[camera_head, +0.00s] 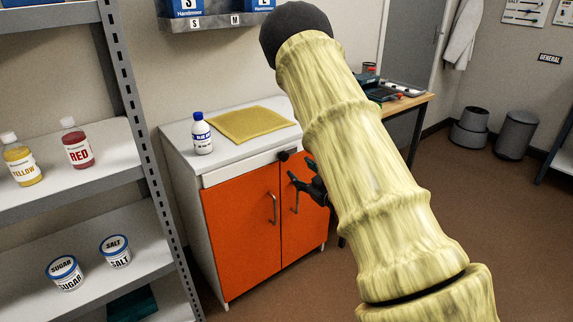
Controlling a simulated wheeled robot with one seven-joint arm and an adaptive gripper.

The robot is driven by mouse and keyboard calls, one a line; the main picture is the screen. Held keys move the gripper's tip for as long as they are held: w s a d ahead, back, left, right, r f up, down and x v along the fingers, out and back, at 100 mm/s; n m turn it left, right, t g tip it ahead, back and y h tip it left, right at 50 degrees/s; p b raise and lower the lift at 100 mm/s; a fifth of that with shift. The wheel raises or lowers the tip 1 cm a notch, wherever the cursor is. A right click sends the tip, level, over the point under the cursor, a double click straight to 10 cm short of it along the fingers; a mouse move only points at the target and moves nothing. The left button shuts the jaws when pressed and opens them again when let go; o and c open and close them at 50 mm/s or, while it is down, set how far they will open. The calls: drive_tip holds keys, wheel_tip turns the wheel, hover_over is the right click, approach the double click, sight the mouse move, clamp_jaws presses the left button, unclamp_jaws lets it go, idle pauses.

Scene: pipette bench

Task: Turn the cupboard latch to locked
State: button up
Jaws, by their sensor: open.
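The cupboard has two orange doors (240,235) with metal bar handles, both shut, under a white panel. A small dark part (284,156), which looks like the latch, sits on the white panel near the top of the doors. It is too small to tell which way it is turned. My black gripper (299,169) is open and empty in front of the right door, just right of and below the latch in the picture. I cannot tell whether they touch. My pale yellow arm hides the gripper's rear and part of the cupboard's right side.
On the cupboard top stand a blue-capped bottle (201,135) and a yellow mat (238,124). A grey shelf unit (120,165) with bottles and tubs is at left. A wooden bench (412,102) stands behind my arm. Floor at right is clear, with bins (515,135) beyond.

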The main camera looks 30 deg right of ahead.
sight(285, 158)
drive_tip(key=w, duration=1)
drive_tip(key=shift+w+b, duration=0.1)
drive_tip(key=shift+b, duration=0.25)
drive_tip(key=shift+d, duration=0.1)
clamp_jaws()
